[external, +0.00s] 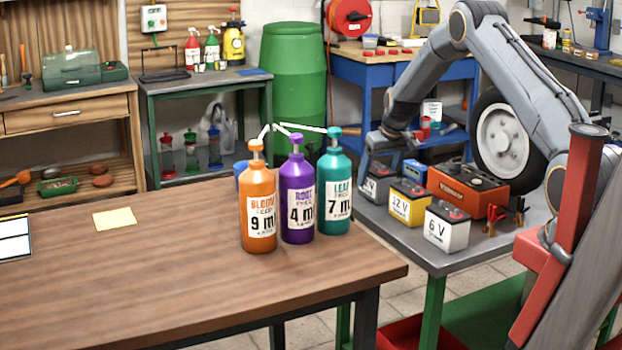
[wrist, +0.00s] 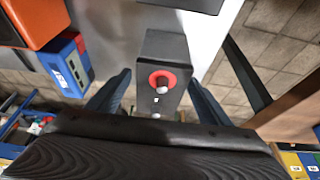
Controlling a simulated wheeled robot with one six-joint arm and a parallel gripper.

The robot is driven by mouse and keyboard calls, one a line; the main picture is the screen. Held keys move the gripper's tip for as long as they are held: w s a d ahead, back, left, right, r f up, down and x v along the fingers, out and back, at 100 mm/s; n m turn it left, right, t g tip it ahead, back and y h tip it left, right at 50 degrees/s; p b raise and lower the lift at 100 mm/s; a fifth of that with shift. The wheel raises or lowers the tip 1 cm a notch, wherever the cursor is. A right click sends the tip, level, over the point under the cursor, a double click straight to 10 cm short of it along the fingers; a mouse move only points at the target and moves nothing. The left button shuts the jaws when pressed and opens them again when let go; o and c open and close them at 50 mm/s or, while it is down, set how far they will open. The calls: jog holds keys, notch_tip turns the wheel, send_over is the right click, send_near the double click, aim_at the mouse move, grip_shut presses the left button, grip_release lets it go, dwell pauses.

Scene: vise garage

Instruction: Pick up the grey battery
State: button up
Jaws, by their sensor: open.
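The grey battery (external: 376,189) stands on the grey metal bench at the right, behind and left of the yellow battery. My gripper (external: 384,153) is directly over it, pointing down, and hides its top. In the wrist view the battery (wrist: 166,48) shows from above as a dark grey block with a red-ringed terminal. My open gripper (wrist: 160,78) has one blue-grey finger on each side of its near end. I cannot tell whether either finger touches it.
A blue box (external: 413,171) stands close to the grey battery; it also shows in the wrist view (wrist: 68,65). The yellow 12 V battery (external: 409,204), white 6 V battery (external: 446,228) and orange charger (external: 467,190) share the bench. Several bottles stand on the wooden table (external: 180,270).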

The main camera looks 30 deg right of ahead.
jog(key=shift+w+f, duration=0.25)
jog(key=shift+f, duration=0.4)
jog(key=c, duration=1.8)
jog(key=shift+w+r, duration=0.1)
jog(key=shift+r, duration=0.05)
grip_shut()
jog(key=shift+r, duration=0.1)
